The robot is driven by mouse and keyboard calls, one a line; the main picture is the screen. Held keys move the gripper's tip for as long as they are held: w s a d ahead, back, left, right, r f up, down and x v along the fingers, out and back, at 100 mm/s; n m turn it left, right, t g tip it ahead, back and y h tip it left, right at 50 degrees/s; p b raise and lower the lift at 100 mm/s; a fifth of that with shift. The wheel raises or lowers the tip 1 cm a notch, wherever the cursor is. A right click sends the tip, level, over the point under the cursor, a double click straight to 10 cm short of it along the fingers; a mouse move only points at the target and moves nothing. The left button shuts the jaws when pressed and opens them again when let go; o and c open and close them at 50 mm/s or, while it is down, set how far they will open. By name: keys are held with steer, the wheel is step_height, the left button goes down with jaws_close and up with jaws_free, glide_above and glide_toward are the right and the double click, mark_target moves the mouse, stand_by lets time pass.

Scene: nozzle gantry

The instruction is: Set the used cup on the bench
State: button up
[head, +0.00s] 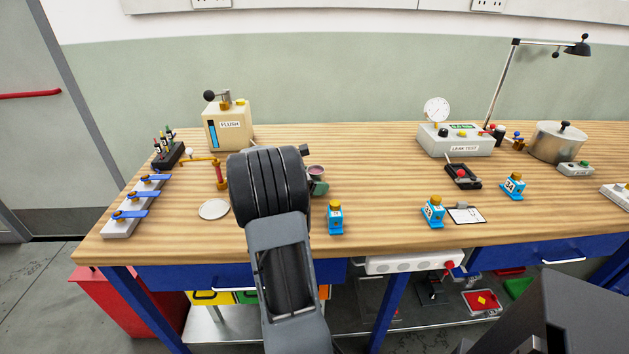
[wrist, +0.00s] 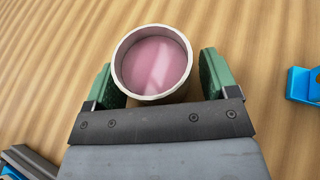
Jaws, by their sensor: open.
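The used cup (wrist: 152,65) is a pale round cup with pink liquid in it, seen from above in the wrist view. In the head view only its rim and pink inside (head: 316,171) show beside my arm. My gripper (wrist: 156,60) is open, with one green finger on each side of the cup. A gap shows between the cup and the right finger; the left finger is very close to the cup wall. In the head view my gripper (head: 317,186) is low over the wooden bench (head: 385,195), partly hidden by my arm. The cup's base is hidden.
A white disc (head: 214,209) lies left of my arm. The flush unit (head: 228,128) stands behind, left.

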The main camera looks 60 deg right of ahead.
steer(key=shift+r, duration=0.2)
steer(key=shift+w+a+r, duration=0.15)
steer(key=shift+w+a, duration=0.05)
steer(key=p+v, duration=0.1)
steer(key=v, duration=1)
steer(key=shift+a+r, duration=0.1)
steer(key=shift+a, duration=0.25)
steer(key=a+m+t+y, duration=0.2)
steer(key=a, duration=0.4)
steer(key=s+a+f+m+t+y, duration=0.1)
steer(key=a+m+t+y, duration=0.1)
steer(key=a, duration=0.4)
steer(key=s+a+f+m+t+y, duration=0.1)
steer(key=a+t+y, duration=0.1)
steer(key=a, duration=0.4)
steer(key=shift+a+f+m, duration=0.2)
steer(key=shift+f+m, duration=0.05)
steer(key=shift+m, duration=0.15)
steer(key=s+a+f+m+t+y, duration=0.1)
steer(key=s+a+m+t+y, duration=0.1)
steer(key=a, duration=0.5)
steer(key=s+a+f+m+t+y, duration=0.1)
steer(key=s+a+m+t+y, duration=0.1)
steer(key=a, duration=0.6)
steer(key=shift+m+y, duration=0.8)
steer(key=shift+m, duration=0.2)
steer(key=shift+r, duration=0.15)
